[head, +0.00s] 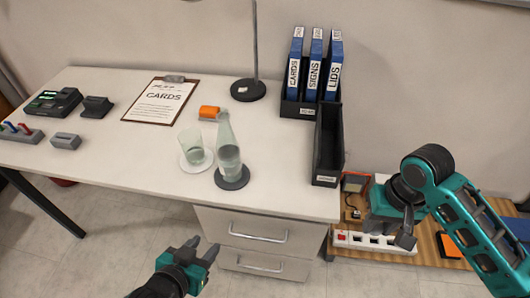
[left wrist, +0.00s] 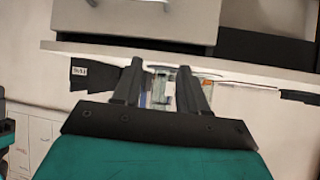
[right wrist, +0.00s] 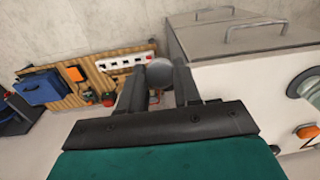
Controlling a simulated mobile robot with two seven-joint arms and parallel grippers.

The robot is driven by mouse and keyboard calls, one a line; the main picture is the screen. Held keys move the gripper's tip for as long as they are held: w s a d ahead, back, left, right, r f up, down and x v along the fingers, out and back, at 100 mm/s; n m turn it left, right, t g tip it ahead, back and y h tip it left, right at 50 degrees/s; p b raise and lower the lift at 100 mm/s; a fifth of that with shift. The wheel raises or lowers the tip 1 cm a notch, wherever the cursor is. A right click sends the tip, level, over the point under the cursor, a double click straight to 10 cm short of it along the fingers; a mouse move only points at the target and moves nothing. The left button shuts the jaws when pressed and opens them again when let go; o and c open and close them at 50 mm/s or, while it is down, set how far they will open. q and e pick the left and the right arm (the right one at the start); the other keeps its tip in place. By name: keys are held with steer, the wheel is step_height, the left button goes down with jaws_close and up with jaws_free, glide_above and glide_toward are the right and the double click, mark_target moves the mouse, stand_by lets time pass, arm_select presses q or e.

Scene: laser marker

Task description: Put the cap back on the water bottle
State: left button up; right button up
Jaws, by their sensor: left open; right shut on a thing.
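The clear water bottle (head: 229,158) stands upright on a dark round coaster (head: 233,183) near the desk's front edge. No cap shows on its narrow top. My right gripper (head: 405,238) is right of the desk, in front of the low wooden board. In the right wrist view it is shut on a grey round piece (right wrist: 159,72), which looks like the cap. In the head view the piece is too small to make out. My left gripper (head: 203,250) is open and empty in front of the desk; its parted fingers also show in the left wrist view (left wrist: 162,75).
A glass (head: 195,150) stands on a white coaster left of the bottle, and an orange item (head: 209,112) lies behind. A black open bin (head: 327,150) and a file rack (head: 300,108) stand to the right. A clipboard (head: 158,101) lies farther left. The desk's front right is clear.

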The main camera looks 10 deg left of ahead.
stand_by(0.3)
